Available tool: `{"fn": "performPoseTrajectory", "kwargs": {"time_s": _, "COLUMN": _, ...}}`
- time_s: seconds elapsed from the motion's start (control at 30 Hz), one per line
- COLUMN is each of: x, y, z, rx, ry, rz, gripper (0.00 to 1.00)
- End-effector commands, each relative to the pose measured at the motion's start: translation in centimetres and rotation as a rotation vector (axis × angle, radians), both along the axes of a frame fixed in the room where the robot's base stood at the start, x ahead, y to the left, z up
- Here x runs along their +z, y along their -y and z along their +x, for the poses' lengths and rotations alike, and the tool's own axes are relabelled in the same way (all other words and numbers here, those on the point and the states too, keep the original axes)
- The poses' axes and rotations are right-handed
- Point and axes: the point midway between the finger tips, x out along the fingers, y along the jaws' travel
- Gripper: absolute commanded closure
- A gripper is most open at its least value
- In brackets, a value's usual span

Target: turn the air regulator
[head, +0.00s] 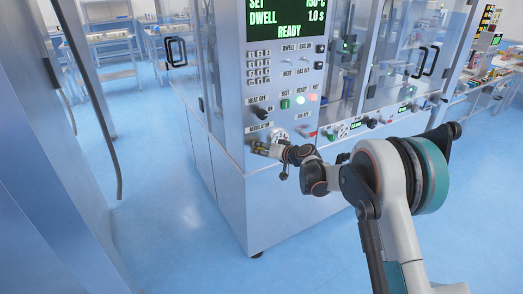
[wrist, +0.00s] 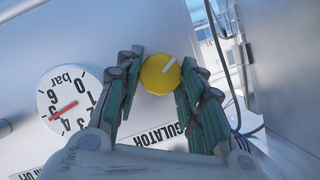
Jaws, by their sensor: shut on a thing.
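The air regulator is a round yellow knob (wrist: 160,74) with a white pointer line, on a light panel in the wrist view. My gripper (wrist: 161,80) has its green-padded fingers on both sides of the knob and is shut on it. In the head view my gripper (head: 264,150) is at the lower front of the machine, mostly edge-on. A white round bar gauge (wrist: 68,92) sits left of the knob, its red needle towards the lower left. A REGULATOR label (wrist: 163,134) lies partly behind my fingers.
The machine's panel (head: 290,68) carries a green READY display (head: 288,18), a keypad and several switches and lamps. Clear doors with black handles stand to the right. Cables (wrist: 233,95) hang right of the knob. Blue floor is open in front.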

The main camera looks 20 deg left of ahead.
Motion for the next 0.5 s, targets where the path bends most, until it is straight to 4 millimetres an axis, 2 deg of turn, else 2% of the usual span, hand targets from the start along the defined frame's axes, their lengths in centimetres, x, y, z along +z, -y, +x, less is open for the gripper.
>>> {"fn": "performPoseTrajectory", "kwargs": {"time_s": 0.5, "x": -0.13, "y": 0.14, "z": 0.15, "rx": -0.001, "ry": -0.141, "rz": 0.12, "gripper": 0.88}}
